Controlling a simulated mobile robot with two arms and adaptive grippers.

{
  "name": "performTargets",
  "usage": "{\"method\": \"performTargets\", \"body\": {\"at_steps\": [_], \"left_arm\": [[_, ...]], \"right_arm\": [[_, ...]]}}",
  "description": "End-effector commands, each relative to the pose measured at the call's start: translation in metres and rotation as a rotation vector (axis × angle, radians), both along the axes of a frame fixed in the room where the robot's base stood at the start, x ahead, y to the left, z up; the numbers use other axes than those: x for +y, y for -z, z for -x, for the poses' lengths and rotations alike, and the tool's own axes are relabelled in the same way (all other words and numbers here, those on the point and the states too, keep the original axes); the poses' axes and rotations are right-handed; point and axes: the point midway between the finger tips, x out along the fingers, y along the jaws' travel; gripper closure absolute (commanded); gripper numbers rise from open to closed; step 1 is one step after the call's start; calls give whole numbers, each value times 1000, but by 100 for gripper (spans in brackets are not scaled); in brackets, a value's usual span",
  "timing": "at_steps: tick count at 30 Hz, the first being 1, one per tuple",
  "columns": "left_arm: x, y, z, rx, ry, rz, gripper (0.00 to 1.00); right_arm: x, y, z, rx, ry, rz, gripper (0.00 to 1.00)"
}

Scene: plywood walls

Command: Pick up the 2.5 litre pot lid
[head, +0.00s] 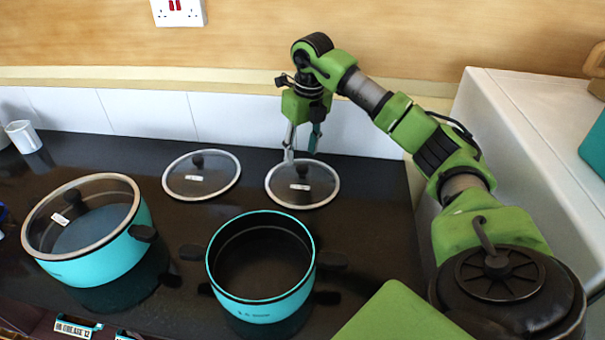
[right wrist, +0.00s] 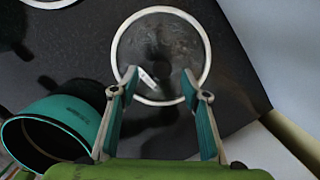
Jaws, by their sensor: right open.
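Two round glass lids with pale rims, dark knobs and small white labels lie flat on the black counter: a left lid (head: 185,184) and a right lid (head: 318,190). The labels are too small to read, so I cannot tell which is the 2.5 litre one. My right gripper (head: 302,148) is open and empty, pointing down just above the right lid's far side. In the right wrist view the right lid (right wrist: 135,50) lies below and ahead of the open fingers (right wrist: 159,80), its knob roughly between their lines. My left gripper is not in view.
An open turquoise pot (head: 260,308) stands in front of the lids. Another turquoise pot (head: 105,264) at left wears a glass lid. A white mug (head: 23,137) is far left. A tiled wall (head: 150,114) bounds the back, a white cabinet (head: 535,120) the right.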

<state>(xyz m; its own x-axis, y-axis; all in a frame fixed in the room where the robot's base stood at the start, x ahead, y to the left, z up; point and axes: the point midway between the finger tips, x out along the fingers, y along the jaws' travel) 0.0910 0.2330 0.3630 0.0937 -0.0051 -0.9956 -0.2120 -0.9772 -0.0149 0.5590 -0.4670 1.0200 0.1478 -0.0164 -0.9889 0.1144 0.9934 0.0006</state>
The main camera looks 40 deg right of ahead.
Motion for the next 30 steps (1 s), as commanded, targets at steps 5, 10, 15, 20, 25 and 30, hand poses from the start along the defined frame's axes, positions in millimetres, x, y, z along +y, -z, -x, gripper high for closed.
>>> {"method": "performTargets", "body": {"at_steps": [5, 10, 15, 20, 25, 30], "left_arm": [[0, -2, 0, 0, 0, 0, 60], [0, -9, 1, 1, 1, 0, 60], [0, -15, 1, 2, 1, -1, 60], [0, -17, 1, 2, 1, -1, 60], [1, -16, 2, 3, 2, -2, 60], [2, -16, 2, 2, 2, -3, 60]], "right_arm": [[0, 12, -1, 0, 0, 0, 58], [-3, 28, 2, 4, 0, 2, 58], [-4, 51, 2, 4, 1, -1, 58], [-4, 63, 0, 1, 1, 0, 58], [-4, 63, 0, 0, 0, 0, 58], [-4, 63, 0, 0, 1, 0, 92]]}}
